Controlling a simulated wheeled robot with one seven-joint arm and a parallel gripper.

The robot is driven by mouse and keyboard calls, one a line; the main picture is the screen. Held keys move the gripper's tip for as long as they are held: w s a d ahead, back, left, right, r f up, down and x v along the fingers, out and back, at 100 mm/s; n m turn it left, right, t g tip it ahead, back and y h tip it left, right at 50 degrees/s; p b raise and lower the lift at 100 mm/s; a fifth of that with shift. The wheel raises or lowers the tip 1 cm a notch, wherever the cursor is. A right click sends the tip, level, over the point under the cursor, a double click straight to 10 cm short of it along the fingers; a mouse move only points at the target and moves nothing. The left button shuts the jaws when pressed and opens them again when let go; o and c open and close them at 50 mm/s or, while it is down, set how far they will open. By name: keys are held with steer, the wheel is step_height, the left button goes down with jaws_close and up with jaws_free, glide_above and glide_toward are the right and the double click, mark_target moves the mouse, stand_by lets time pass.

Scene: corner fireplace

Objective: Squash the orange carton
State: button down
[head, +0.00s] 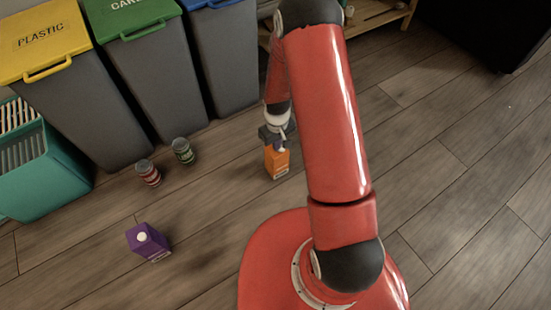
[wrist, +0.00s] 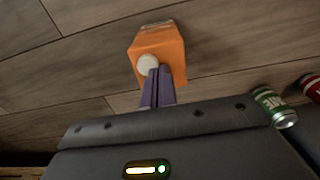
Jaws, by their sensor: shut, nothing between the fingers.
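The orange carton (head: 277,163) stands upright on the wooden floor in the head view, near the middle. It also shows in the wrist view (wrist: 158,42), with its pale round cap beside my fingertips. My gripper (head: 279,146) is directly above the carton, pointing down. In the wrist view the two purple-grey fingers (wrist: 158,75) are together with nothing between them, and their tips overlap the carton's top near the cap. I cannot tell whether they touch it. The gripper hides part of the carton's top in the head view.
A green can (head: 183,151) and a red can (head: 148,172) stand to the left. A purple carton (head: 148,242) is at lower left. Bins with yellow (head: 41,40), green (head: 130,14) and blue lids stand behind, beside a teal crate (head: 45,172). The floor at right is clear.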

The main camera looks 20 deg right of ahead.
steer(key=shift+f+b, duration=1.15)
steer(key=shift+f, duration=0.75)
steer(key=shift+r, duration=0.1)
steer(key=shift+r+p, duration=3.35)
steer(key=shift+r, duration=1.75)
